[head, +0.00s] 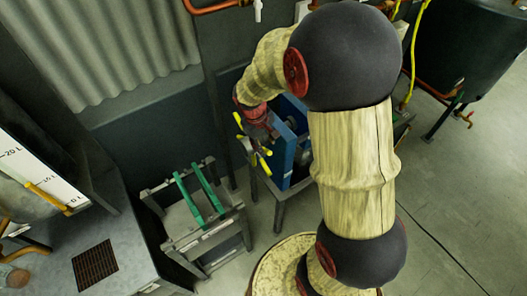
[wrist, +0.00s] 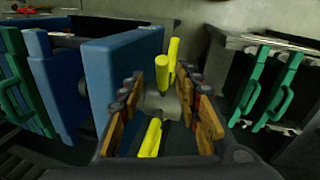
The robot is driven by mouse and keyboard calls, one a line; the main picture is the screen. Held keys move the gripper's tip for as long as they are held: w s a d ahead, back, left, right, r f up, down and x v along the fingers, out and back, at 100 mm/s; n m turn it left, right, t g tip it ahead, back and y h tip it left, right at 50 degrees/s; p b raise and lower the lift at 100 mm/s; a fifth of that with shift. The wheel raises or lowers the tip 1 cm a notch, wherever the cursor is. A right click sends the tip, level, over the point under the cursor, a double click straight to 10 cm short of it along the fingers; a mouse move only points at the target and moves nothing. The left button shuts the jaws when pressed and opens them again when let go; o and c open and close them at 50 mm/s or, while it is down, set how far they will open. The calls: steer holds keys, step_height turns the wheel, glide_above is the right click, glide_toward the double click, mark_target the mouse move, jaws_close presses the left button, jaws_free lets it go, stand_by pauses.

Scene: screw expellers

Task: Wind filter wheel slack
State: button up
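The filter wheel shows as several yellow spokes (wrist: 173,60) around a grey hub in the wrist view. In the head view its yellow spokes (head: 265,163) stick out at the left end of the blue filter press (head: 284,150). My gripper (wrist: 179,82) has its orange-brown fingers spread apart, with the wheel's hub area and yellow spokes between or just beyond them. One spoke (wrist: 152,138) lies low between the fingers, near the camera. I cannot tell whether any finger touches a spoke. In the head view my red wrist covers part of the wheel.
Blue press plates (wrist: 113,75) stand close to the left of my fingers in the wrist view. A metal stand with green handles (head: 188,205) is left of the press. A grey bench (head: 105,235) is further left. A dark tank (head: 465,55) stands at back right.

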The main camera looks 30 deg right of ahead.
mark_target(266, 150)
steer(key=x, duration=0.6)
steer(key=shift+w+a+f+b, duration=0.15)
steer(key=shift+f+b, duration=0.1)
steer(key=shift+b, duration=0.15)
steer(key=shift+c, duration=1)
jaws_close()
